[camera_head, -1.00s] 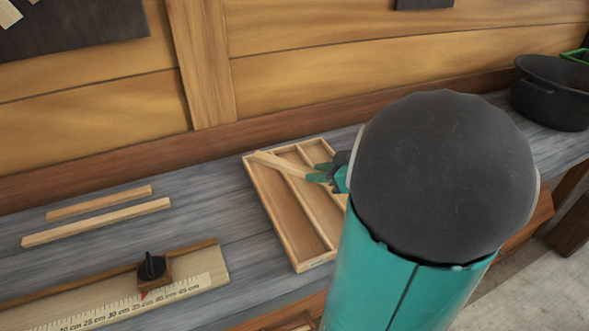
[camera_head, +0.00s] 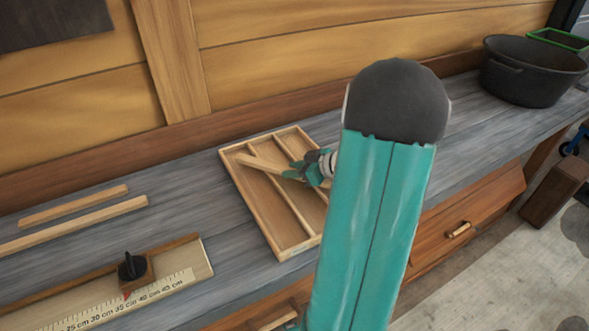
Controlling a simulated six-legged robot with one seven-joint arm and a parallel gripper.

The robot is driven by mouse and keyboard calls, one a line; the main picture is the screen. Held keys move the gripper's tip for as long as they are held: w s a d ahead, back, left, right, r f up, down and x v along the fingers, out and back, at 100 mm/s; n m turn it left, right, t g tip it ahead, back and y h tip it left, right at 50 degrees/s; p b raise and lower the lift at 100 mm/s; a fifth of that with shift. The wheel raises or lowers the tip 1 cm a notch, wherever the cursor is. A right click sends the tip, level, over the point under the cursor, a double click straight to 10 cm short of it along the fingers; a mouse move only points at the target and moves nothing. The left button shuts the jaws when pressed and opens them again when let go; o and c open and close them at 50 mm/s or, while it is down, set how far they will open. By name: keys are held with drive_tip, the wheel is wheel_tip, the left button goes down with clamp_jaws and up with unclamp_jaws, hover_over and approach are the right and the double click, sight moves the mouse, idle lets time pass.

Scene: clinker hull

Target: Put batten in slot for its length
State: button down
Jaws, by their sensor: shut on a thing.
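A pale wooden batten (camera_head: 262,163) is held in my gripper (camera_head: 296,174), whose green fingers are shut on its right end. The batten lies slantwise over the slotted wooden tray (camera_head: 249,217), across its left and middle slots. I cannot tell whether it touches the tray. The tray has long slots split by thin dividers. My arm hides part of its right side. Two more battens lie on the bench at the left, a shorter one (camera_head: 75,206) behind a longer one (camera_head: 75,225).
A measuring board (camera_head: 195,262) with a centimetre scale and a black-knobbed stop (camera_head: 132,267) lies at front left. A black pot (camera_head: 530,75) stands on the bench (camera_head: 190,205) at the far right. The plank wall (camera_head: 300,50) closes off the back.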

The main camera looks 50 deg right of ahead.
drive_tip(key=shift+f, duration=0.15)
drive_tip(key=c, duration=1.1)
unclamp_jaws()
